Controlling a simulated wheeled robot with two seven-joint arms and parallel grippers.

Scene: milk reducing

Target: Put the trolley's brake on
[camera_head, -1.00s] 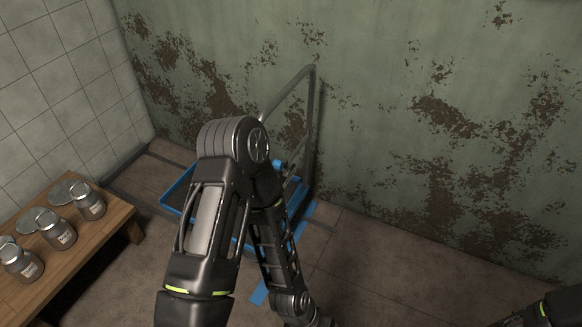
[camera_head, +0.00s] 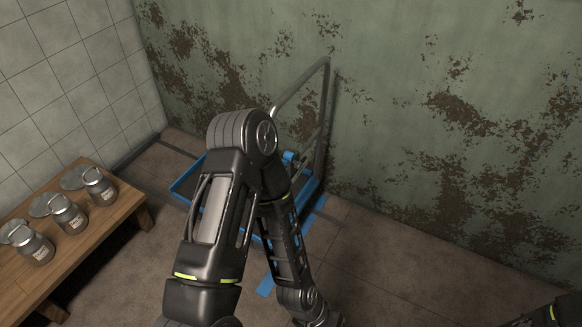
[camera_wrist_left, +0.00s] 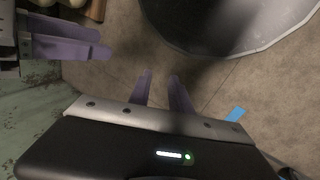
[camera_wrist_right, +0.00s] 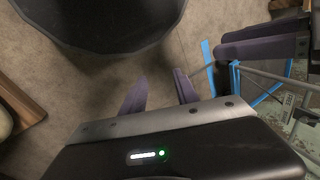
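The trolley has a blue frame (camera_head: 184,184) low on the floor and a tall grey handle (camera_head: 324,105) by the green wall. My left arm covers much of its frame in the head view. No brake can be made out. Part of the blue frame also shows at the right of the right wrist view (camera_wrist_right: 233,76). My left gripper (camera_wrist_left: 160,82) is open and empty over bare floor, apart from the trolley. My right gripper (camera_wrist_right: 160,82) is open and empty over the floor. Neither gripper's fingers show in the head view.
A wooden bench (camera_head: 128,205) at the left holds three metal jars, one of them nearest the wall (camera_head: 99,188). Blue floor tape (camera_head: 265,287) lies in front of the trolley. The floor at right (camera_head: 400,265) is clear.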

